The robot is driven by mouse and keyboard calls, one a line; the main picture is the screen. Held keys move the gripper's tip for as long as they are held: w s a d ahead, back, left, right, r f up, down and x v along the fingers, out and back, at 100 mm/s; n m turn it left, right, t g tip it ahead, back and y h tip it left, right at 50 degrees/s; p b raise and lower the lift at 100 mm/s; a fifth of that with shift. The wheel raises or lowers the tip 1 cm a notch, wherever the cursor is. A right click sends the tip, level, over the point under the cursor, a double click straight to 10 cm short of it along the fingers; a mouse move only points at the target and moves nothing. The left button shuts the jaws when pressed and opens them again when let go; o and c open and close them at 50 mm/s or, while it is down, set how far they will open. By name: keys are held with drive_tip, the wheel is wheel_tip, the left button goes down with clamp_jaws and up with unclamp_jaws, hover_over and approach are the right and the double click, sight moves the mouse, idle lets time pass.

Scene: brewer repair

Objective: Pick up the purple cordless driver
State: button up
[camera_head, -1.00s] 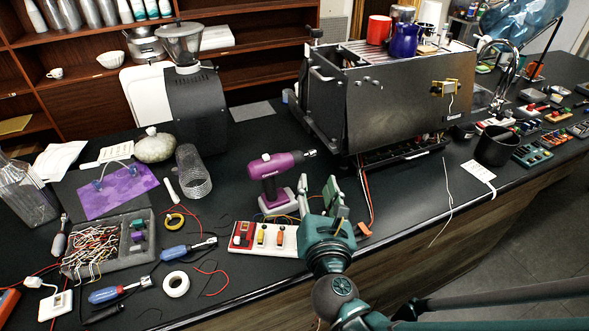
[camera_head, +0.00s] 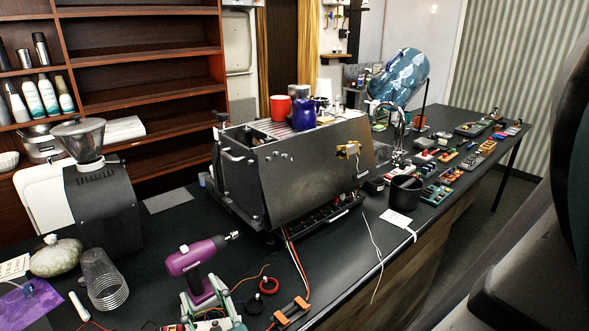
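The purple cordless driver (camera_head: 196,258) stands upright on the black bench at the lower middle-left of the head view, its chuck pointing right toward the brewer. My gripper (camera_head: 207,306) is at the bottom of the view, at the driver's lower handle and base. Its two pale green fingers look spread, one on each side of the driver's base in the picture. I cannot tell whether they touch it. The bottom of the driver and the rest of the gripper are partly hidden or cut off.
The dark brewer (camera_head: 310,165) stands right behind the driver.

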sight(194, 281)
drive_tip(key=shift+x, duration=1.15)
drive_tip(key=shift+b+x, duration=0.35)
drive_tip(key=shift+x, duration=2.25)
drive_tip(key=shift+s+a, duration=0.1)
clamp_jaws()
